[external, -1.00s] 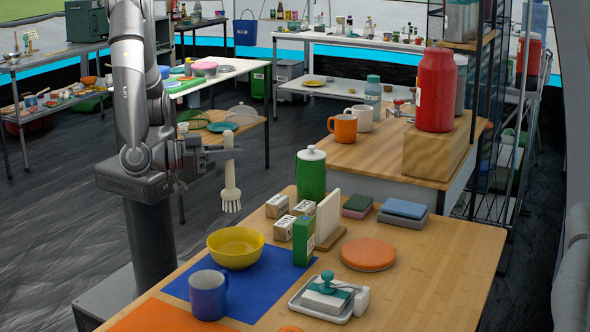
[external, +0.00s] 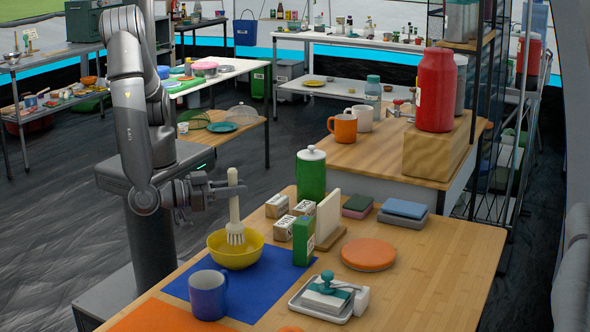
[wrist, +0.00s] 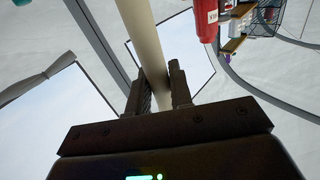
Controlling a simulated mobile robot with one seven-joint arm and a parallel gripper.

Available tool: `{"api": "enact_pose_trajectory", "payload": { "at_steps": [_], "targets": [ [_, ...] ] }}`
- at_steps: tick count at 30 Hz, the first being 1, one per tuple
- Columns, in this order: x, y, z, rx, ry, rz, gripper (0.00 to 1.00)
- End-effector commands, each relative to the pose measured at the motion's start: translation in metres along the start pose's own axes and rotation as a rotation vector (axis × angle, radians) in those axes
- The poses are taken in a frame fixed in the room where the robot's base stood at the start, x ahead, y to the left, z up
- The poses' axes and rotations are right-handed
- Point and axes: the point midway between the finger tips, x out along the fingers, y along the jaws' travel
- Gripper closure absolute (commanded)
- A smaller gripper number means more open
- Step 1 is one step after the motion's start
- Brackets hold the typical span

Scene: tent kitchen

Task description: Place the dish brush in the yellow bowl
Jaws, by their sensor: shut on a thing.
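The dish brush (external: 235,222) is cream-coloured and upright, bristles down. My gripper (external: 232,188) is shut on its handle near the top; the handle also shows between the fingers in the wrist view (wrist: 150,55). The yellow bowl (external: 236,257) sits on the blue mat (external: 262,285) near the table's left edge. The brush head is over the bowl, at about the height of its rim in the external view. Whether the bristles touch the bowl cannot be told.
A blue-purple mug (external: 208,296) stands in front of the bowl. Small boxes (external: 284,228), a green box (external: 303,241) and a green canister (external: 311,175) stand to the right. An orange disc (external: 368,254) and a white tray (external: 322,308) lie farther right.

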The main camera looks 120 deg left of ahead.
Motion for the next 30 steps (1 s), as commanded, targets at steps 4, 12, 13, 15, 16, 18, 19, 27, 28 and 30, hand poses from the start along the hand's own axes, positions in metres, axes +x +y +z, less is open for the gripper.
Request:
{"api": "enact_pose_trajectory", "payload": {
  "at_steps": [4,12,13,15,16,18,19,27,28,30],
  "targets": [
    [0.0,0.0,0.019,0.003,0.001,0.0,1.0],
    [0.0,0.0,0.041,0.001,0.0,0.001,1.0],
    [0.0,0.0,0.043,0.001,0.0,0.001,1.0],
    [0.0,0.0,0.045,0.001,-0.001,0.001,1.0],
    [0.0,0.0,0.045,0.0,-0.001,0.001,1.0],
    [0.0,0.0,0.046,0.0,-0.001,0.001,1.0],
    [0.0,0.0,0.047,0.0,-0.001,0.001,1.0],
    [0.0,0.0,0.047,0.0,-0.001,0.001,0.75],
    [0.0,0.0,0.047,0.0,-0.001,0.001,0.73],
    [0.0,0.0,0.047,0.0,-0.001,0.001,0.67]
  ]
}}
